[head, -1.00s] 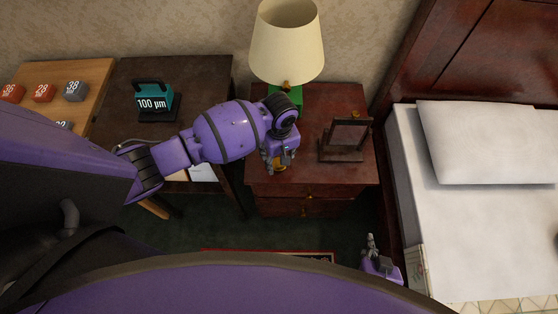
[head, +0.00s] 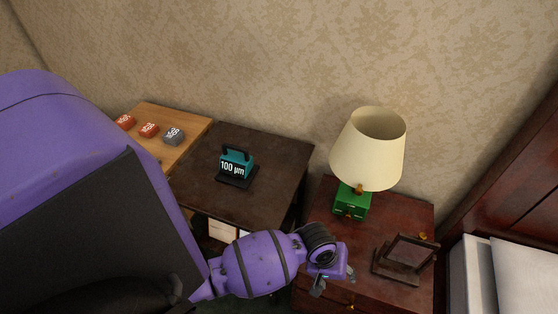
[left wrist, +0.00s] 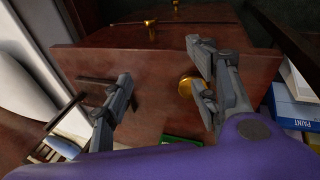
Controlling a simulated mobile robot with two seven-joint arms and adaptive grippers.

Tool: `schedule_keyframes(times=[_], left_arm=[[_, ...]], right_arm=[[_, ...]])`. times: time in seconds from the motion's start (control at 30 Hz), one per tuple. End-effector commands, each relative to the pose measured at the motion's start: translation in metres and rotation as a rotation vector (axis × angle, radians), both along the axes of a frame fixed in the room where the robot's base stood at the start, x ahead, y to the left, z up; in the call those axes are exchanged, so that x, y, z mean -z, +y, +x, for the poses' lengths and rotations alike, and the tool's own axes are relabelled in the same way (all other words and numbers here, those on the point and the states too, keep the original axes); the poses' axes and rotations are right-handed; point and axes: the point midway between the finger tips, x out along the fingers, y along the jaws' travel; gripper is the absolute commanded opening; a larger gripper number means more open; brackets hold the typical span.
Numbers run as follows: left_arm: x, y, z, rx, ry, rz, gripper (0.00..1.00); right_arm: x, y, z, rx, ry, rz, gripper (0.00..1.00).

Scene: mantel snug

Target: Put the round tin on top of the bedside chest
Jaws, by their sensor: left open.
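The bedside chest (head: 395,212) is dark red-brown wood with drawers. The left wrist view shows its top (left wrist: 150,75) and brass drawer handles. A round, gold-coloured thing, apparently the round tin (left wrist: 186,87), rests on the chest top near its front edge, partly covered by a finger. My left gripper (head: 334,282) is open over the front left of the chest. In the left wrist view its fingers (left wrist: 160,68) are spread, with the tin beside the right one and nothing held. In the head view the gripper largely hides the tin. My right gripper is out of view.
A green-based lamp (head: 368,150) stands at the back of the chest, and a dark picture frame (head: 404,258) at its right. The bed (head: 475,280) is at the right.

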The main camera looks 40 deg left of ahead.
Motion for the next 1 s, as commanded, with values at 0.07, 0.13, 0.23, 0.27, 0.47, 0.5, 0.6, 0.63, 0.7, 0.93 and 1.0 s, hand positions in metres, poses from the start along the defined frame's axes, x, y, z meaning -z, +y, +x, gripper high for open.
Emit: schedule_keyframes(times=[0.07,0.13,0.23,0.27,0.47,0.5,0.6,0.63,0.7,0.93,1.0], left_arm=[[0.015,0.002,-0.027,0.044,-0.113,-0.023,0.55],[0.021,0.013,-0.045,0.087,-0.231,0.003,0.55],[0.024,0.038,-0.073,0.144,-0.382,0.095,0.55],[0.023,0.048,-0.082,0.158,-0.420,0.131,0.55],[0.013,0.096,-0.127,0.259,-0.566,0.357,0.55],[0.011,0.102,-0.133,0.273,-0.578,0.385,0.55],[0.008,0.109,-0.139,0.294,-0.594,0.425,0.55],[0.008,0.110,-0.140,0.298,-0.596,0.430,0.55],[0.008,0.110,-0.140,0.300,-0.598,0.433,0.55],[0.008,0.109,-0.140,0.299,-0.596,0.430,0.55],[0.008,0.109,-0.140,0.299,-0.596,0.430,0.55]], right_arm=[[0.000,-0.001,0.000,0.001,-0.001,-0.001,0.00],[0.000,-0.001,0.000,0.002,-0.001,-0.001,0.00],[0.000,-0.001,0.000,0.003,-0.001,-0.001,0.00],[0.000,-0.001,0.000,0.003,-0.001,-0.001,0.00],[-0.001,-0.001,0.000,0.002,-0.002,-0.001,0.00],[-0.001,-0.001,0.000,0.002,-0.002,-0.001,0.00],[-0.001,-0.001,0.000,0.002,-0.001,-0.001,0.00],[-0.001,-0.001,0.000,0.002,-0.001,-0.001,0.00],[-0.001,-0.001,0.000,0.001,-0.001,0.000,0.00],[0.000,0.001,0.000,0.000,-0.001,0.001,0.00],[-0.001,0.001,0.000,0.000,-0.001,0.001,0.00]])
